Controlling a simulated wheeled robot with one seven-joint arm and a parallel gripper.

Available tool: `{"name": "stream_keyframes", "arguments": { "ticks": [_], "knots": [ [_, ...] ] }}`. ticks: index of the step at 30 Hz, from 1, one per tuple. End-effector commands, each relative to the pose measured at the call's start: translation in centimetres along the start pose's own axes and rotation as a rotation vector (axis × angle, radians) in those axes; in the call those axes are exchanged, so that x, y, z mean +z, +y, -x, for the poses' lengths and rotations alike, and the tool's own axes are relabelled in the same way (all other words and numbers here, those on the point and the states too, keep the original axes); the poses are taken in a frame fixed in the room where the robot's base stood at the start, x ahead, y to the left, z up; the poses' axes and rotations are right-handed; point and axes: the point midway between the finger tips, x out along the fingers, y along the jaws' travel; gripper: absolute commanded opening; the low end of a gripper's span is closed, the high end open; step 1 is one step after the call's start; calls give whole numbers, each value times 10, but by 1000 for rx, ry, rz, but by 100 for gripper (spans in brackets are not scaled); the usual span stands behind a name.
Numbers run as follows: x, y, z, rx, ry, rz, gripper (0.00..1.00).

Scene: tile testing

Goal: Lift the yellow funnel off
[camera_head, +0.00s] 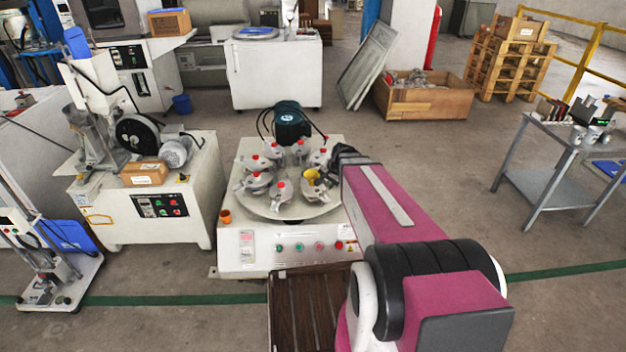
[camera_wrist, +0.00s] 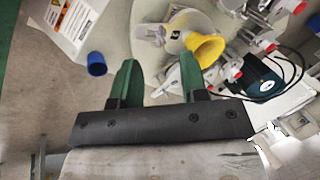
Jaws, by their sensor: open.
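The yellow funnel (camera_head: 311,177) sits on one of the grey metal holders on the round turntable (camera_head: 270,209), at the right side of the ring.
Several red-topped holders (camera_head: 282,191) crowd the turntable around the funnel. A dark green motor (camera_head: 291,122) with black cables stands behind it.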

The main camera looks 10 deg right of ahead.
Motion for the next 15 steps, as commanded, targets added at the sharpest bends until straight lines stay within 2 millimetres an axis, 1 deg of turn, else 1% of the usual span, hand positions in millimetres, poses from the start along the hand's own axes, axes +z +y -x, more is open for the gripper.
{"name": "stream_keyframes", "arguments": {
  "ticks": [1, 3, 6, 8, 11, 15],
  "knots": [
    [-30, -12, -11, -54, 25, -99, 40],
    [-54, -21, -16, -120, 53, -224, 40],
    [-73, -28, -18, -176, 72, -330, 40],
    [-77, -30, -20, -191, 77, -358, 40],
    [-78, -32, -27, -194, 77, -365, 40],
    [-80, -35, -46, -193, 77, -363, 40]
  ]
}}
